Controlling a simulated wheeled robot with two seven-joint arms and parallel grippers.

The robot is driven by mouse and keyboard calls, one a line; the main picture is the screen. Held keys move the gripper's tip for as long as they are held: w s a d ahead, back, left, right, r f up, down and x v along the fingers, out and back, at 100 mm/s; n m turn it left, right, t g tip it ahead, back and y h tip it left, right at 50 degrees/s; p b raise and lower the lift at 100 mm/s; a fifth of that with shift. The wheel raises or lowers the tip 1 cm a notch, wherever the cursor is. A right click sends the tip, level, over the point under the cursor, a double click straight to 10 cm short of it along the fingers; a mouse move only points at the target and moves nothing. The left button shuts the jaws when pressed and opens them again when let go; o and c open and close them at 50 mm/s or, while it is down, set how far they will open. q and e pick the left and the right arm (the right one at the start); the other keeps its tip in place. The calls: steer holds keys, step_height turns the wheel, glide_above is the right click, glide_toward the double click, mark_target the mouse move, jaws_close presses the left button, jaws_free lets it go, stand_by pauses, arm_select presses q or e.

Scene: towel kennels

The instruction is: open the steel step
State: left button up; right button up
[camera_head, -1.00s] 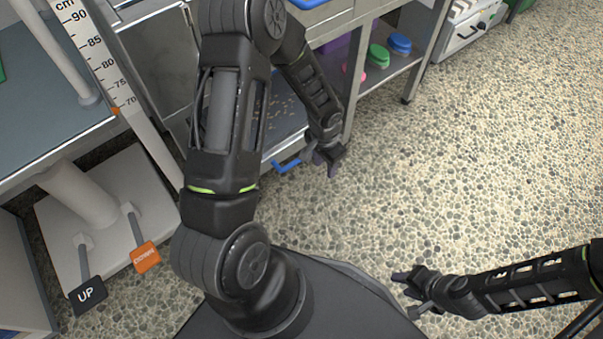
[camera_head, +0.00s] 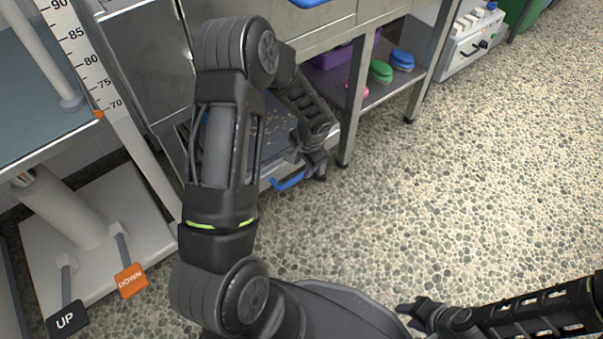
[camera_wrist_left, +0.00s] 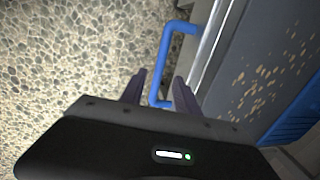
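The steel step (camera_head: 266,143) is a low grey panel with tan specks under the steel cabinet, partly hidden behind my left arm. Its blue handle (camera_head: 288,181) sticks out at its front edge. In the left wrist view the handle (camera_wrist_left: 176,40) is a bent blue bar beside the step's speckled top (camera_wrist_left: 262,75). My left gripper (camera_head: 314,172) is at the handle, and its fingers (camera_wrist_left: 160,92) are open with the lower part of the bar between them. Contact cannot be told. My right gripper (camera_head: 411,317) looks open and empty, low over the floor.
A shelf with green (camera_head: 381,71) and blue (camera_head: 402,59) brushes stands right of the step, with a steel leg (camera_head: 354,105) close to my left gripper. UP (camera_head: 66,320) and DOWN (camera_head: 130,281) pedals are at lower left. The pebbled floor at right is clear.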

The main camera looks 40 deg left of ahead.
mark_target(301, 175)
arm_select(q)
steer(key=f, duration=0.1)
steer(key=f+b, duration=0.1)
steer(key=f, duration=0.1)
steer(key=a+f, duration=0.1)
steer(key=f, duration=0.1)
steer(key=shift+w+b, duration=0.15)
steer(key=shift+b, duration=0.15)
jaws_close()
stand_by(1.1)
